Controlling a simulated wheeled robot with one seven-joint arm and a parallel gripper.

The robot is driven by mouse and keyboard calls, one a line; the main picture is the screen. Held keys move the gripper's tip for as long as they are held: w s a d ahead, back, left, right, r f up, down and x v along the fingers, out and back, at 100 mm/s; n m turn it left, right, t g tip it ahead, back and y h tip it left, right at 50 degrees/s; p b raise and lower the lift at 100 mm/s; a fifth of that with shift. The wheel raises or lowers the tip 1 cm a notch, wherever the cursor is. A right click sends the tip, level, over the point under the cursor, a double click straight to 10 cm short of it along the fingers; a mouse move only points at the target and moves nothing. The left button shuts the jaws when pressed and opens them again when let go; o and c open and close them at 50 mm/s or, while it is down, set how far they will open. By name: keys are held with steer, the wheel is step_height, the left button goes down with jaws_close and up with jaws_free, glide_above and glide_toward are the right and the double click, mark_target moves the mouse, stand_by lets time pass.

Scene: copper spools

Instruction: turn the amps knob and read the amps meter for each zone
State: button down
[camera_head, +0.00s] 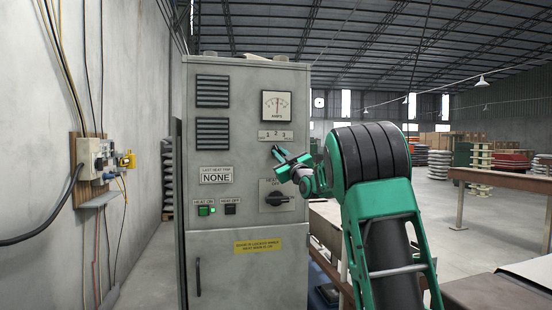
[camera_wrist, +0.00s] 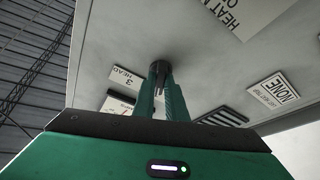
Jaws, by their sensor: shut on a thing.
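The grey control cabinet (camera_head: 210,140) stands ahead in the head view. Its amps meter (camera_head: 276,106) is a white square dial high on the right of the front. The needle looks near mid-scale, but the figures are too small to read. Below it is a zone plate (camera_head: 275,135) marked 1 2 3. My gripper (camera_head: 279,160) reaches the panel just below that plate. In the wrist view, my gripper (camera_wrist: 161,82) is shut on the dark round amps knob (camera_wrist: 160,66). The fingers cover much of the knob, so I cannot tell which zone it points to.
A larger rotary switch (camera_head: 276,196) sits below my gripper. A lit green button (camera_head: 204,210), a dark button (camera_head: 231,209) and a NONE plate (camera_head: 216,175) are to its left. A wall box (camera_head: 95,158) with cables hangs at left. A bench (camera_head: 495,180) stands at right.

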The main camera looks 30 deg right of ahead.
steer(key=shift+w+a+f+m+g+h, duration=0.2)
steer(key=shift+m+g+h, duration=1.1)
steer(key=shift+m, duration=3.05)
steer(key=shift+w+a+r+m+g+h, duration=0.25)
steer(key=shift+m+g+h, duration=1.1)
steer(key=shift+m, duration=2.95)
steer(key=shift+s+a+f+m+g+h, duration=0.15)
steer(key=shift+a+m+g+h, duration=0.35)
steer(key=shift+m+h, duration=2.7)
steer(key=shift+d+m+y, duration=0.1)
steer(key=shift+m+y, duration=1.05)
steer(key=shift+m, duration=0.1)
steer(key=c, duration=1.8)
jaws_free()
steer(key=shift+w, duration=0.1)
steer(key=shift+d, duration=0.15)
